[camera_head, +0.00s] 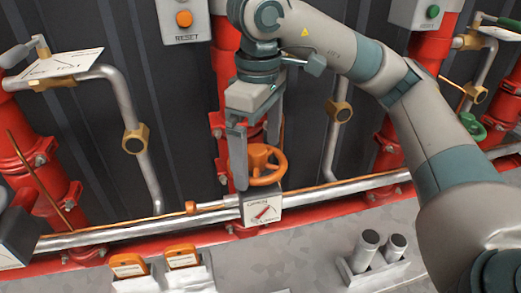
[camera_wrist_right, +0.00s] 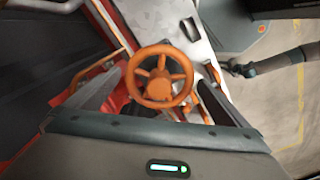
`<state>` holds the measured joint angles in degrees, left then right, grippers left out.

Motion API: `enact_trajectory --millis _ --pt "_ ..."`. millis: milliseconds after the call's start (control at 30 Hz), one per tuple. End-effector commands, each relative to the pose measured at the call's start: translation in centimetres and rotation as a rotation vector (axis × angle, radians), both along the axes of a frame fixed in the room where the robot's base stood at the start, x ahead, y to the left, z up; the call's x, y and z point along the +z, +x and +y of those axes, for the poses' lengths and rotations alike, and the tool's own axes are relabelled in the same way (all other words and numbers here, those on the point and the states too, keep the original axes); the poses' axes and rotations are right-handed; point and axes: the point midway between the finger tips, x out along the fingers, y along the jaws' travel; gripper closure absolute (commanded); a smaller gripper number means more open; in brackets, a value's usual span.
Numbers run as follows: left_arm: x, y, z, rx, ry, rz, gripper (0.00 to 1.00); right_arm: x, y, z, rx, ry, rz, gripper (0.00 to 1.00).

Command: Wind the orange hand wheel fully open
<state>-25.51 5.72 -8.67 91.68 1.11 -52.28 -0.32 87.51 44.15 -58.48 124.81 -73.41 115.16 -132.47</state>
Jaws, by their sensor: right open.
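The orange hand wheel (camera_head: 264,165) stands on the pipe in the middle of the head view, above a white indicator plate (camera_head: 263,211) with OPEN and CLOSED lettering and a slanted red pointer. My right gripper (camera_head: 257,155) is open and points down at the wheel, with one finger at its left side and the other behind it. In the right wrist view the wheel (camera_wrist_right: 160,76) is seen from above, its rim and spokes clear, lying between the two spread fingers. I cannot tell whether the fingers touch the rim. My left gripper is not in view.
A RESET box with an orange button (camera_head: 184,19) hangs above left. A green hand wheel (camera_head: 497,130) is at the far right. Red vertical pipes and a long horizontal pipe (camera_head: 120,233) surround the wheel. Orange-topped items (camera_head: 182,256) and grey cylinders (camera_head: 367,243) stand on the ledge in front.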

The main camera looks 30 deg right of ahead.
Motion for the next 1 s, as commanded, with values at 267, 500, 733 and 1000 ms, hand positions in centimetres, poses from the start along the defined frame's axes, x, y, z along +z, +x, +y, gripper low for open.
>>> enact_trajectory --millis 267,500,733,1000 --pt "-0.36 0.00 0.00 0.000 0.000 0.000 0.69 0.46 0.13 0.14 -0.302 0.006 -0.006 0.00" --pt "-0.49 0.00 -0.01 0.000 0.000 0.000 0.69 0.47 0.09 0.20 -0.447 0.007 -0.005 0.00" --pt "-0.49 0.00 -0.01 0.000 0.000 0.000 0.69 0.45 0.08 0.19 -0.450 0.006 -0.004 0.00" --pt "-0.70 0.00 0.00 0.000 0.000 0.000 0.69 0.34 0.09 0.23 -0.548 0.006 -0.003 0.00"
